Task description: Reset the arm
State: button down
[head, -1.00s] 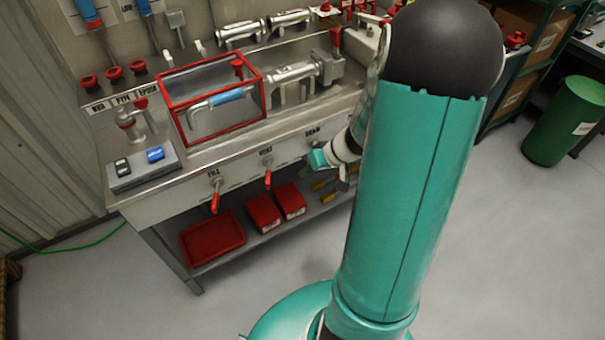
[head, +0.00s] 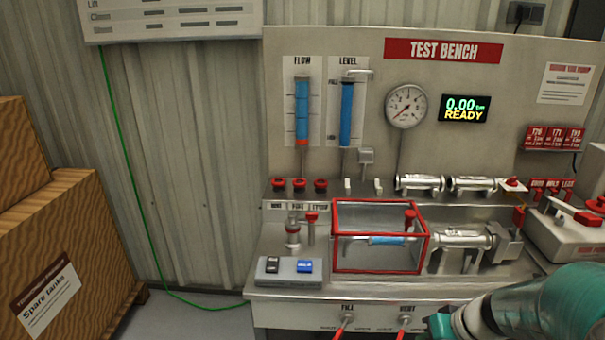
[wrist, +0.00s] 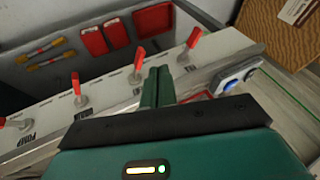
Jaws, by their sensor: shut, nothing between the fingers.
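My gripper (wrist: 157,72) shows in the wrist view with its two dark green fingers together and nothing between them. It is over the front edge of the test bench (wrist: 45,120), near the row of red-handled valves. In the head view a teal end of my arm, with a white and dark joint, shows at the lower right, in front of the bench (head: 285,312). The fingertips are not clear there. The red lever marked VENT (head: 404,325) is just left of that teal end. The lever marked FILL (head: 342,326) is further left.
A red-framed clear box (head: 380,270) and a grey switch block (head: 288,270) stand on the bench top. Wooden crates (head: 75,230) are at the left. A green hose (head: 135,175) hangs on the wall. Under the bench lie a red tray (wrist: 153,18) and red boxes (wrist: 116,33).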

jog(key=s+a+r+h, duration=0.2)
jog(key=s+a+r, duration=0.3)
jog(key=r, duration=0.3)
jog(key=s+a+r+t+h, duration=0.1)
jog(key=s+a+r+h, duration=0.1)
jog(key=s+a+r, duration=0.4)
notch_tip(320, 180, up, 2)
jog(key=shift+s+a+r, duration=0.1)
jog(key=shift+s+a, duration=0.1)
jog(key=shift+a, duration=0.3)
